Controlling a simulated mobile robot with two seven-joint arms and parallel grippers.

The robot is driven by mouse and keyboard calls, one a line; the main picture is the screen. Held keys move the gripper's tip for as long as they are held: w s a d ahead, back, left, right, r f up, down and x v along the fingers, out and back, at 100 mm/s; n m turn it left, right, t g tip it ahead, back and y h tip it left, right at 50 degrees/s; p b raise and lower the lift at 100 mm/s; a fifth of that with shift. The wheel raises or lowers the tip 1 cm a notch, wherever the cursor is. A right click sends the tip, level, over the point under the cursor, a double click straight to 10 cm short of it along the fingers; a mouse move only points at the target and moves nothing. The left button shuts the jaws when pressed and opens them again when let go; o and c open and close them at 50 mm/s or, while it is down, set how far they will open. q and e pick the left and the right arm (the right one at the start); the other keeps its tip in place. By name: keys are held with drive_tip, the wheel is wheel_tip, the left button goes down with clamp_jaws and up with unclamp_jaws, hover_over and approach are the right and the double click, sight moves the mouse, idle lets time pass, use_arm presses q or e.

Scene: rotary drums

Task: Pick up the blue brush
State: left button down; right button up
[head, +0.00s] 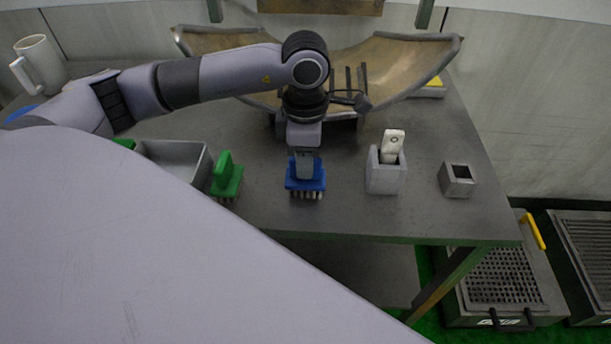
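The blue brush (306,183) is at the front edge of the grey table, bristles down. My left arm comes in from the left and bends down over it. My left gripper (305,172) points down at the top of the brush, and its fingers overlap the brush's upper part. The fingertips are hidden there, so I cannot tell whether they are closed on it. My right gripper is not in view.
A green brush (226,180) stands left of the blue brush, beside a grey bin (178,158). A grey holder (384,178) with a white device (392,145) and a small grey box (457,181) stand to the right. A curved trough (405,62) is behind.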

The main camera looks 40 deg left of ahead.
use_arm(q)
drive_tip(key=shift+r, duration=0.1)
wheel_tip(320, 180, up, 20)
drive_tip(key=p, duration=0.1)
idle(0.6)
drive_tip(key=c, duration=1.7)
unclamp_jaws()
drive_tip(key=shift+c, duration=0.2)
clamp_jaws()
drive_tip(key=shift+w+d, duration=0.1)
